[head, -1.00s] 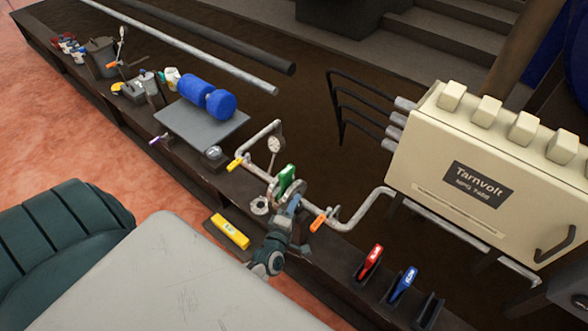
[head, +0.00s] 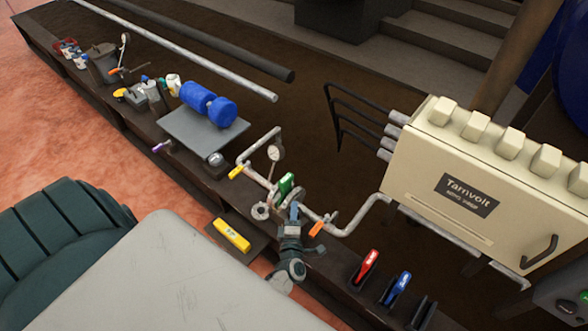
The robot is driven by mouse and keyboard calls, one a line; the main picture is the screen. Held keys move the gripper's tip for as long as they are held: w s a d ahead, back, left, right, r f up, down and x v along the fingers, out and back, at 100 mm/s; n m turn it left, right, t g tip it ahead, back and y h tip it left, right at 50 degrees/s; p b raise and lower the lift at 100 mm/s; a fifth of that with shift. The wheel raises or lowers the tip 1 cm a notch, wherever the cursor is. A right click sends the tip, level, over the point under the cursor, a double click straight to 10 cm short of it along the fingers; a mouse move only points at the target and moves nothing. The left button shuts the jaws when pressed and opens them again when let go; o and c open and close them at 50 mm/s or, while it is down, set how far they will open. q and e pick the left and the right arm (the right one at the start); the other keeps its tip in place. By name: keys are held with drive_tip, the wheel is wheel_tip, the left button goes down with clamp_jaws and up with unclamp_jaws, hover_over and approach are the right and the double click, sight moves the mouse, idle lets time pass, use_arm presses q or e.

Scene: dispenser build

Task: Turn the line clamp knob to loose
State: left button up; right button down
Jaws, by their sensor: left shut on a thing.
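My left gripper (head: 293,213) reaches up from the bottom middle to the pipe line, its jaws closed at the pipe just below a green part (head: 286,184). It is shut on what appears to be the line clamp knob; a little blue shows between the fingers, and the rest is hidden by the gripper. My right gripper is not in view.
A cream Tarnvolt cabinet (head: 470,150) stands at the right. Red (head: 367,263) and blue (head: 399,285) handled tools stand in holders along the front edge. A yellow level-like tool (head: 231,235) lies left of my arm.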

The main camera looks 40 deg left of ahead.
use_arm(q)
drive_tip(key=shift+d, duration=0.15)
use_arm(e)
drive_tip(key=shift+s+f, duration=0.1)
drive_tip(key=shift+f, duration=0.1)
use_arm(q)
drive_tip(key=o, duration=0.6)
drive_tip(key=shift+o, duration=0.5)
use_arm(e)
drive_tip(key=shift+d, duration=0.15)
use_arm(q)
drive_tip(key=shift+s, duration=0.1)
